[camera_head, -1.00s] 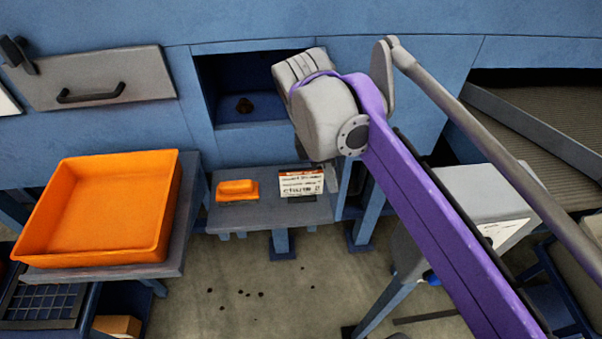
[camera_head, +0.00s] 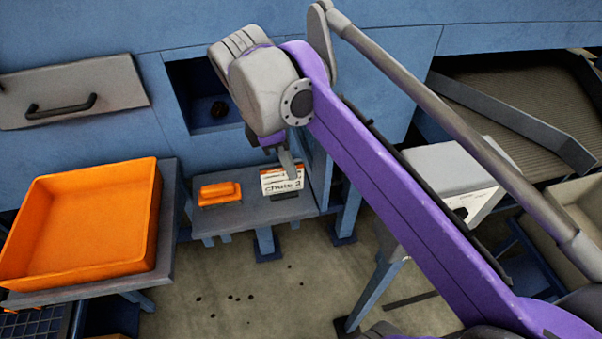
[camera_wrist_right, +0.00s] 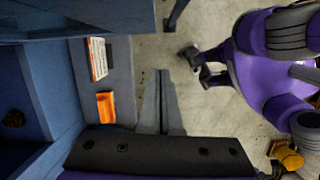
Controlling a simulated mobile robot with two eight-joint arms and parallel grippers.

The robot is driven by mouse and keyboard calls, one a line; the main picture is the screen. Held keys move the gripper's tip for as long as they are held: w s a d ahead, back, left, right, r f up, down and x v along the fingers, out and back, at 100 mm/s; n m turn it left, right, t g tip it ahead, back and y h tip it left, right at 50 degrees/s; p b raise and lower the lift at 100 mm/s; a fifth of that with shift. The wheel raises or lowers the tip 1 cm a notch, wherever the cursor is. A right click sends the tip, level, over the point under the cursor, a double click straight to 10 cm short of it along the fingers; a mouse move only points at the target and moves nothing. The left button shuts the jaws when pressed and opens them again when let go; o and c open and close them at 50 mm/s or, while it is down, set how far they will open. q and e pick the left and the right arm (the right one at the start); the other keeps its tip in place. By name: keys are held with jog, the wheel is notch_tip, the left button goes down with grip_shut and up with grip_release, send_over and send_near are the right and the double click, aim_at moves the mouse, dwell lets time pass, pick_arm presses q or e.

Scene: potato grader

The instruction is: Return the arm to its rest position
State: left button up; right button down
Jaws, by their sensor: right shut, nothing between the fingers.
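My right arm reaches in from the lower right in the head view. Its gripper (camera_head: 287,162) points down in front of the small grey shelf (camera_head: 235,217), its finger just by the printed card. In the right wrist view the gripper (camera_wrist_right: 160,80) is shut and empty, its fingers seen over bare floor, apart from the orange block and the card. My left gripper does not show in the head view. Purple and black parts of my own body show at the right of the wrist view.
An orange block (camera_head: 220,193) and a printed card (camera_head: 281,180) are on the shelf. An orange tray (camera_head: 150,215) stands at left. A dark lump (camera_head: 219,109) lies in the blue recess (camera_head: 190,85). A grey box (camera_head: 450,165) stands right, under my arm. Floor in front is open.

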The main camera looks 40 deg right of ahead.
jog(key=d+v, duration=0.1)
jog(key=v, duration=0.5)
jog(key=shift+a+r, duration=0.2)
jog(key=s+a+f+m+t+y, duration=0.1)
jog(key=a+f+m+t, duration=0.2)
jog(key=f, duration=1)
jog(key=s+a+f+m+t+y, duration=0.1)
jog(key=a+f+m+t, duration=0.3)
jog(key=f, duration=1)
jog(key=s+a+m, duration=0.1)
jog(key=a+m, duration=0.1)
jog(key=m, duration=0.1)
jog(key=shift+f+m, duration=0.25)
jog(key=shift+m, duration=0.05)
